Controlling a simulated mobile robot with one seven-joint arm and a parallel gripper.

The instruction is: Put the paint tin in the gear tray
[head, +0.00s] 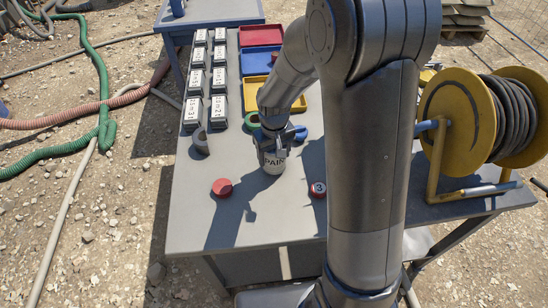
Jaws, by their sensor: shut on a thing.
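The paint tin (273,164) is a small whitish can with dark "PAIN" lettering, near the middle of the grey table. My gripper (273,148) comes down on it from above and is shut on its upper part. The tin looks upright; I cannot tell whether its base touches the table. Three shallow trays stand in a row farther back: a red tray (261,27), a blue tray (243,65) and a yellow tray (247,101) nearest. No label shows which is the gear tray.
Several labelled white-topped blocks (192,110) line the left edge of the table (225,228). A grey curved piece (200,142), a green ring (251,121), a red-topped round object (222,188) and one marked 3 (318,188) surround the tin. A yellow hose reel (450,115) stands right.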

